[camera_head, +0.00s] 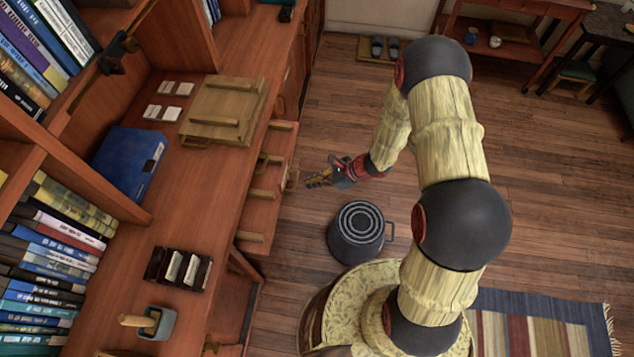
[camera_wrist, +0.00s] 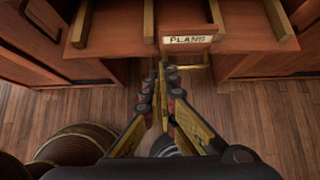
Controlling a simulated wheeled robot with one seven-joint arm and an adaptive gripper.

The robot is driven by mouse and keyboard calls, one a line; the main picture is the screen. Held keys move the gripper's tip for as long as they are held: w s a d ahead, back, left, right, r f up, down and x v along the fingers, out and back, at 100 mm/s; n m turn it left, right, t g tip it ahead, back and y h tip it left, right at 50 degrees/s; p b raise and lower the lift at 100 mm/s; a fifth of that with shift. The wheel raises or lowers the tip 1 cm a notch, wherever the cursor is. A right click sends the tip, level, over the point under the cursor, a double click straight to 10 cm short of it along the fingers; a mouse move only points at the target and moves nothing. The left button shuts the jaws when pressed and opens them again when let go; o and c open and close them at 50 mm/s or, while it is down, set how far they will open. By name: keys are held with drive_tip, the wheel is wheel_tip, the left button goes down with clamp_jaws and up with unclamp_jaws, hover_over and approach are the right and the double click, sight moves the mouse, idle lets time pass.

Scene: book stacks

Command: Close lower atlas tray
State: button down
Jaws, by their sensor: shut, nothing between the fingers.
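A shallow wooden tray (camera_head: 262,211) with pale wooden dividers sticks out from the desk front in the head view. In the wrist view, the tray (camera_wrist: 240,38) spans the top, and its front bears a label reading "PLANS" (camera_wrist: 188,39). A brass-coloured handle (camera_head: 292,178) projects at its front; a similar bar shows below the label in the wrist view (camera_wrist: 192,67). I cannot tell whether this is the lower atlas tray. My gripper (camera_head: 308,182) is shut and empty, just right of the handle. In the wrist view its fingertips (camera_wrist: 161,68) point toward the handle bar; contact is unclear.
The desktop (camera_head: 217,204) holds a blue binder (camera_head: 130,160), a wooden board (camera_head: 225,108) and a card holder (camera_head: 178,270). Bookshelves line the left. The wooden floor beyond the tray (camera_head: 330,110) is open.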

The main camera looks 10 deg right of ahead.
drive_tip(key=w+a+f+b, duration=0.2)
drive_tip(key=a+f, duration=0.1)
drive_tip(key=a, duration=0.4)
drive_tip(key=shift+w+a+f, duration=0.15)
drive_tip(key=shift+w+f, duration=0.15)
drive_tip(key=shift+f, duration=0.05)
drive_tip(key=w+a, duration=0.1)
drive_tip(key=a, duration=0.1)
drive_tip(key=a+b, duration=0.1)
drive_tip(key=a, duration=0.1)
drive_tip(key=w+a+b, duration=0.1)
drive_tip(key=a, duration=0.2)
drive_tip(key=shift+w, duration=0.3)
